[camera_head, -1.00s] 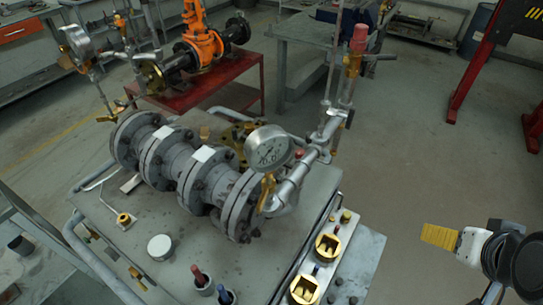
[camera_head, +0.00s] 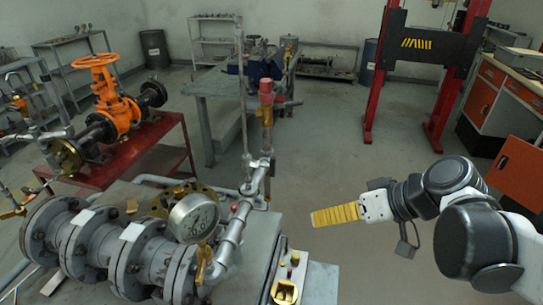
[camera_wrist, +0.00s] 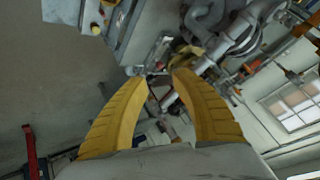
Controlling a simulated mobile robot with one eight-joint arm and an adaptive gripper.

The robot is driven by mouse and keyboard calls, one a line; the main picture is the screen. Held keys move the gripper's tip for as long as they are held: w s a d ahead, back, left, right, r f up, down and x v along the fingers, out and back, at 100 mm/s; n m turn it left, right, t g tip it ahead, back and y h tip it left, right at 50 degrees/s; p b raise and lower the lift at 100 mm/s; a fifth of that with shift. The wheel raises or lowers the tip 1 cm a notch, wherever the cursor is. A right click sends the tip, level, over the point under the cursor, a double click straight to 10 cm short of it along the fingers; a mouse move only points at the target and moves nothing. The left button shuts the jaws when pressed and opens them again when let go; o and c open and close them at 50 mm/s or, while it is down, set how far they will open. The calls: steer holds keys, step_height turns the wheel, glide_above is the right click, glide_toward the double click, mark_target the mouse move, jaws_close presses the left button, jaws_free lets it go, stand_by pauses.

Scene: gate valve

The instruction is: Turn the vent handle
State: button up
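My gripper (camera_head: 312,219) has yellow fingers and is right of the pipe assembly in the head view, apart from it. In the wrist view its two fingers (camera_wrist: 160,74) stand apart with nothing held between them. I cannot tell for sure which part is the vent handle. A small brass valve lever (camera_head: 203,262) sits below the round pressure gauge (camera_head: 194,218). A brass valve with a red cap (camera_head: 266,93) stands on an upright pipe behind it. Grey flanged pipework (camera_head: 100,245) runs along the lower left. The wrist view shows pipework beyond the fingertips.
An orange gate valve (camera_head: 118,112) rests on a red stand (camera_head: 170,128) at the left. A grey workbench (camera_head: 215,85) is behind. A red lift post (camera_head: 380,75) and orange cabinets (camera_head: 518,165) are at the right. The floor between is clear.

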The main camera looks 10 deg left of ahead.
mark_target(273, 176)
steer(key=w+a+r+n+g+y, duration=0.2)
steer(key=w+r+n+y, duration=0.5)
steer(key=n+y, duration=0.3)
steer(key=a, duration=0.3)
steer(key=w+a+b, duration=0.1)
steer(key=a, duration=0.3)
steer(key=a+b, duration=0.1)
steer(key=a, duration=0.2)
steer(key=shift+w+a, duration=0.3)
steer(key=shift+a, duration=0.05)
steer(key=shift+c, duration=0.2)
jaws_close()
